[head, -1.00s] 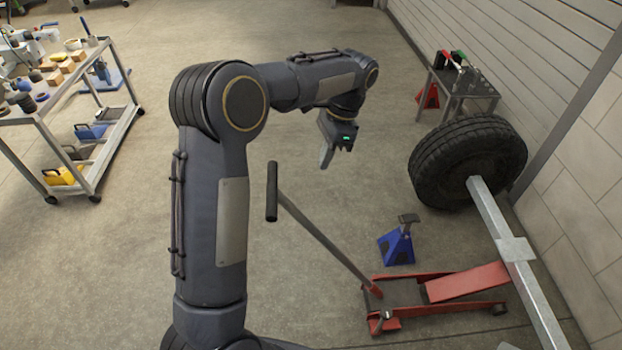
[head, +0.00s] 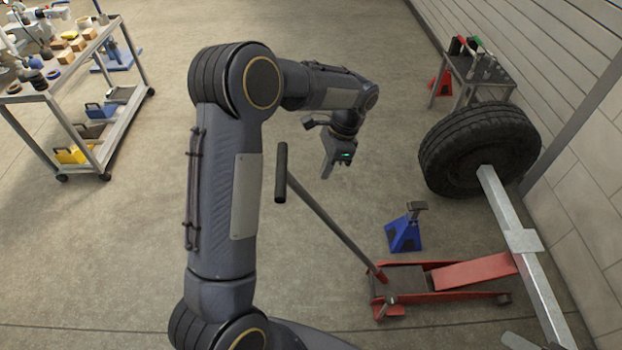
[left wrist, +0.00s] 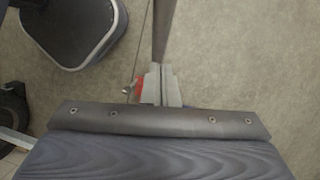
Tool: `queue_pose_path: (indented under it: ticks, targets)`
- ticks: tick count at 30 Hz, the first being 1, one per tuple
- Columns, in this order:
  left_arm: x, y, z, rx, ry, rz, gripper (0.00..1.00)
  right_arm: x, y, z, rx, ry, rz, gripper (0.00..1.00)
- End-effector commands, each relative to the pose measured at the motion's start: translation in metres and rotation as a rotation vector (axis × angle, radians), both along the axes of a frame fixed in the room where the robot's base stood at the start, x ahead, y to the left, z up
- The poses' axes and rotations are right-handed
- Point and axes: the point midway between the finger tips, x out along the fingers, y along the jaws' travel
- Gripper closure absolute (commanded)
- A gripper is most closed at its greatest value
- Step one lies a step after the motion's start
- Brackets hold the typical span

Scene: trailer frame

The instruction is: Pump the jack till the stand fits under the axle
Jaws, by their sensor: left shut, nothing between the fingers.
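The red floor jack (head: 390,310) stands on the floor. Its long handle (head: 330,222) slants up to the left and ends in a dark crosswise grip (head: 281,172). Its red lift arm (head: 475,271) reaches to the grey axle beam (head: 505,205). The blue jack stand (head: 405,234) stands upright on the floor beside the jack, left of the axle and not under it. My left gripper (head: 328,172) is shut and empty, pointing down, to the right of the handle grip and apart from it in the picture. Its fingers also show in the left wrist view (left wrist: 166,86). My right gripper is not in view.
A black tyre (head: 478,150) sits on the axle near the wall at right. A small metal table (head: 470,75) with tools and a red stand (head: 441,84) are behind it. A loaded cart (head: 110,150) stands at left. The middle floor is clear.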

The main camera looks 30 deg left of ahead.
Motion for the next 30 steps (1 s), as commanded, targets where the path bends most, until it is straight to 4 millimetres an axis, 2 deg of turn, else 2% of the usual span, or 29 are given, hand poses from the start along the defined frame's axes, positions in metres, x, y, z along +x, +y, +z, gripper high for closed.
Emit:
queue_pose_path:
  ticks: [2,7,24,26,30]
  targets:
    - [-0.006,0.004,-0.014,0.0,0.005,0.003,1.0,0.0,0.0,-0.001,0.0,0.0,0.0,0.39]
    - [-0.021,0.021,-0.023,0.001,0.002,0.002,1.0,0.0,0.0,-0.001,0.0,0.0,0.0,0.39]
    - [-0.029,0.03,-0.03,-0.003,-0.001,0.002,1.0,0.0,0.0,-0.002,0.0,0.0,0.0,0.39]
    - [-0.032,0.036,-0.035,-0.012,-0.003,0.004,1.0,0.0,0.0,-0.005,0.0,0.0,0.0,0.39]
    - [-0.048,0.064,-0.055,-0.05,-0.018,0.011,1.0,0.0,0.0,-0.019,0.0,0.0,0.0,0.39]
